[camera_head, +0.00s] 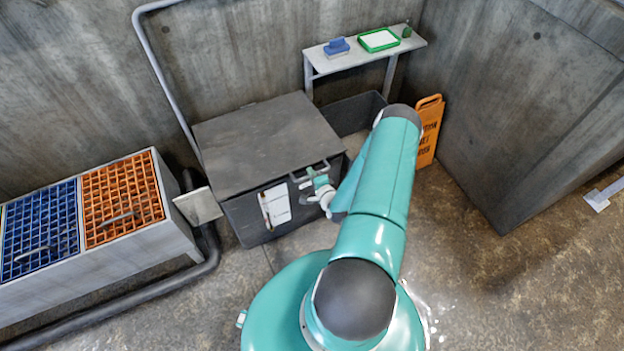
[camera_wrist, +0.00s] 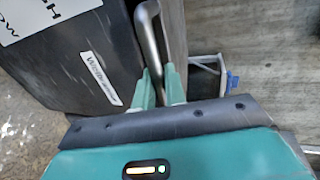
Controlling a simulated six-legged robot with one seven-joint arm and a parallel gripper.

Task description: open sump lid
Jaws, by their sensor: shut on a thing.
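The sump is a dark grey box with a flat lid (camera_head: 265,143) that lies level on top in the head view. A metal bar handle (camera_head: 311,172) sits at the front right edge of the lid. My gripper (camera_head: 322,183) is at this handle. In the wrist view the handle (camera_wrist: 147,37) runs up from between the two teal fingers, and my gripper (camera_wrist: 160,85) is shut on it. The box front carries a white label (camera_head: 275,204).
An orange caution sign (camera_head: 428,130) leans right. Blue and orange grates (camera_head: 122,196) lie left.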

